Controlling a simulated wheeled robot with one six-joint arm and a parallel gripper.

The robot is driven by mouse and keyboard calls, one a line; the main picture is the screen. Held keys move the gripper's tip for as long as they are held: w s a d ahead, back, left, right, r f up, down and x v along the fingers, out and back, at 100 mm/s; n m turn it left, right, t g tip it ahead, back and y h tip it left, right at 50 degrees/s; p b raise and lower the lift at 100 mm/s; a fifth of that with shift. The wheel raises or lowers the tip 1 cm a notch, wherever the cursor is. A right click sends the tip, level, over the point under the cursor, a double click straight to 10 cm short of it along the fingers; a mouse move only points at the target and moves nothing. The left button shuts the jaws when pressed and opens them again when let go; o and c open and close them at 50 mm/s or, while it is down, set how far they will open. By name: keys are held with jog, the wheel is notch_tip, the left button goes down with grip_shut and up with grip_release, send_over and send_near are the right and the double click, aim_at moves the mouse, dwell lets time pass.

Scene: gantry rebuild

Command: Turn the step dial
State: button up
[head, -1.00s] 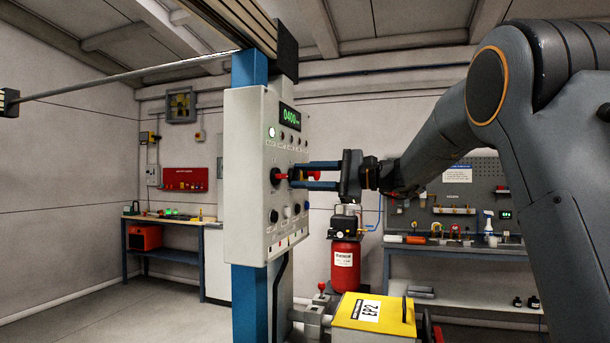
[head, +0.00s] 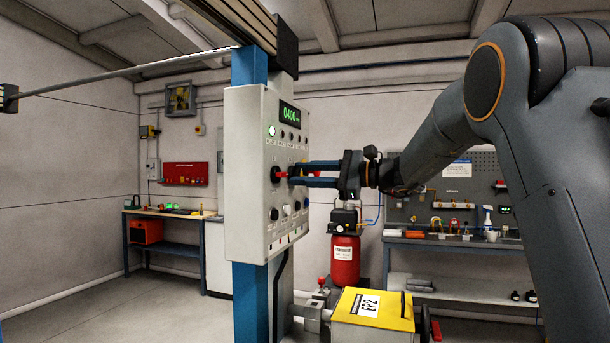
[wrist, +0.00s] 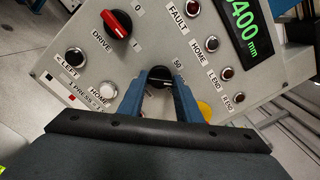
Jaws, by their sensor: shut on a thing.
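The step dial (wrist: 160,73) is a black round knob on the grey control panel (head: 245,160), with a "50" mark beside it in the wrist view. My gripper (wrist: 159,84) has its two blue fingers on either side of this dial and is shut on it. In the head view my gripper (head: 293,174) reaches the panel from the right, its fingers about level. The fingers hide part of the dial, and its pointer is hard to make out. The green display (head: 290,114) reads 0400.
A red DRIVE switch (wrist: 117,23) sits close to the dial. A black button (wrist: 75,57), a white HOME button (wrist: 107,90) and several lamps surround it. A yellow part (wrist: 205,111) shows behind one finger. A yellow-topped box (head: 372,308) stands below the arm.

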jog(key=o, duration=1)
jog(key=shift+o, duration=0.2)
jog(key=b+v, duration=0.3)
jog(key=v, duration=0.5)
